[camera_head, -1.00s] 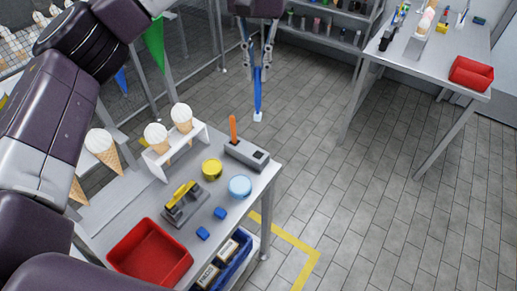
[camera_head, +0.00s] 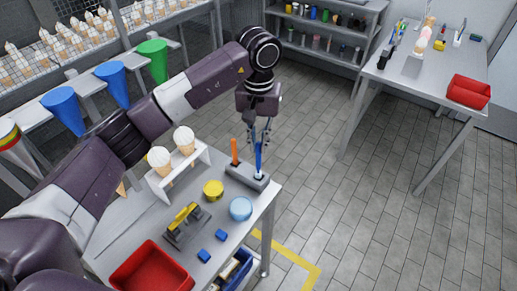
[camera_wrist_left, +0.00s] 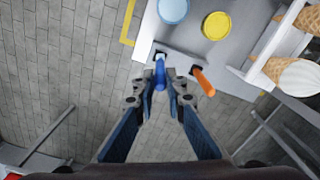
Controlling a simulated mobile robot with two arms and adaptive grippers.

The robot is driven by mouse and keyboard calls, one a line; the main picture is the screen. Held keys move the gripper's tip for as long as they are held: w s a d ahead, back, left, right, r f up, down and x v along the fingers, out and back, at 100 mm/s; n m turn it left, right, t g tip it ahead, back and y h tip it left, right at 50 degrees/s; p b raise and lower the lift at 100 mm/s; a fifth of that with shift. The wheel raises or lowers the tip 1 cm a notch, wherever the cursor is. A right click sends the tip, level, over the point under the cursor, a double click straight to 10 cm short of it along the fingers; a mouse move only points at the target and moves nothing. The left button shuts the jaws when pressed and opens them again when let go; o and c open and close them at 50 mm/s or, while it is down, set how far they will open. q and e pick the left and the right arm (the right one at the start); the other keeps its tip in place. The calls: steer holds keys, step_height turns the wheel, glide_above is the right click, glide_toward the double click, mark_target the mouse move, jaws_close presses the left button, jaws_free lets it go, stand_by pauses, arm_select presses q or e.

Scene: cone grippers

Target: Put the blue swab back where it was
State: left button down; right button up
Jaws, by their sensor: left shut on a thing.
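The blue swab (camera_head: 258,160) is upright in my left gripper (camera_head: 259,138), whose fingers are shut on its upper part. Its lower end is at the right part of the grey holder block (camera_head: 245,176), near the table's corner. I cannot tell whether the tip is inside the slot or just above it. The orange swab (camera_head: 235,152) stands in the holder's other end. In the left wrist view, the blue swab (camera_wrist_left: 160,72) runs from between the fingertips (camera_wrist_left: 164,92) toward the holder, beside the orange swab (camera_wrist_left: 205,83). My right gripper is out of view.
A yellow tub (camera_head: 213,189), a light blue tub (camera_head: 240,208) and two blue blocks (camera_head: 221,235) stand on the same table. A white rack (camera_head: 198,158) holds ice cream cones. A red tray (camera_head: 150,270) is at the front. Floor to the right is clear.

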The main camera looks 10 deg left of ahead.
mark_target(258, 170)
arm_select(q)
step_height(258, 170, down, 4)
steer(key=shift+r+p, duration=0.25)
steer(key=shift+p, duration=0.45)
steer(key=shift+f, duration=0.45)
steer(key=c, duration=2)
jaws_free()
steer(key=shift+o, duration=0.2)
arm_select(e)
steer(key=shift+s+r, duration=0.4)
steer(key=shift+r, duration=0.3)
arm_select(q)
steer(key=shift+r, duration=0.15)
steer(key=shift+r+b, duration=0.25)
steer(key=shift+b, duration=0.05)
step_height(258, 170, up, 10)
steer(key=b, duration=0.4)
steer(key=shift+r, duration=0.65)
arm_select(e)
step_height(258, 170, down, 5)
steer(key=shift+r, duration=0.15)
